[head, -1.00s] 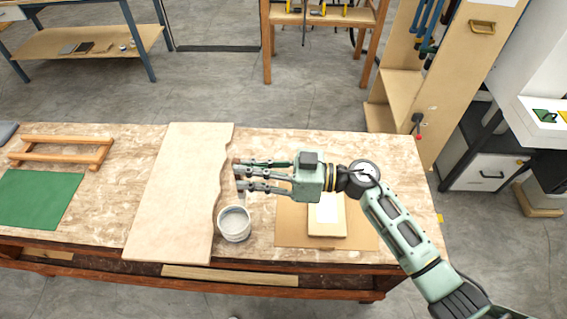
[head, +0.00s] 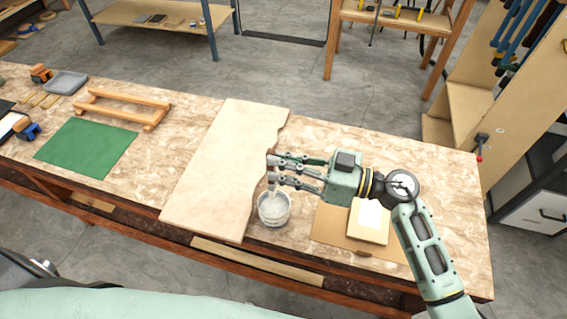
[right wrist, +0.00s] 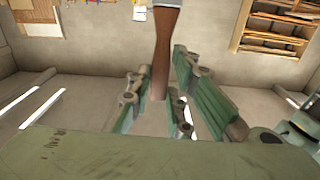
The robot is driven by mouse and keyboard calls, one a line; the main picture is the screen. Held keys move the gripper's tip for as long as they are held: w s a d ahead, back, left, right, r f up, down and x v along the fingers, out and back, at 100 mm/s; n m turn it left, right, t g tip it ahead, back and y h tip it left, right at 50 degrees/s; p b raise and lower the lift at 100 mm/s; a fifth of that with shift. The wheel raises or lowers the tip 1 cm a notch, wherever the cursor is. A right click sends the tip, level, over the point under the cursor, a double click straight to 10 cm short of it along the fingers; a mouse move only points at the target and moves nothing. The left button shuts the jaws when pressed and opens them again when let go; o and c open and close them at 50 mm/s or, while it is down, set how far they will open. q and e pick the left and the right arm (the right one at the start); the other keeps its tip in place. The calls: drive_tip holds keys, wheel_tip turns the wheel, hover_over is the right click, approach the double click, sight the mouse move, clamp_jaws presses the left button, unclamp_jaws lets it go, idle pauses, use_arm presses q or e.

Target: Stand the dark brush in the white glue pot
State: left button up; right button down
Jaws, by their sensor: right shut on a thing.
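The white glue pot (head: 274,216) stands on the workbench, just right of the pale board's wavy edge. My right gripper (head: 271,170) is above the pot and shut on the dark brush. The brush (right wrist: 162,60) shows in the right wrist view as a brown handle between the fingers (right wrist: 160,95), with a grey part at the top edge. My left gripper is not in view.
The pale board (head: 215,175) lies left of the pot. A brown sheet with a pale block (head: 369,224) lies to the right. A green mat (head: 87,148) and a wooden frame (head: 125,108) lie further left. Bare bench top (head: 445,190) shows at right.

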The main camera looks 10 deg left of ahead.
drive_tip(key=shift+f+b, duration=2.7)
drive_tip(key=shift+f, duration=1.75)
drive_tip(key=c, duration=1.5)
unclamp_jaws()
drive_tip(key=shift+c, duration=0.2)
drive_tip(key=shift+d, duration=0.1)
drive_tip(key=shift+d+f, duration=0.1)
drive_tip(key=shift+d, duration=0.25)
approach(276, 185)
drive_tip(key=d, duration=0.4)
drive_tip(key=shift+s+r, duration=0.15)
drive_tip(key=shift+r, duration=0.05)
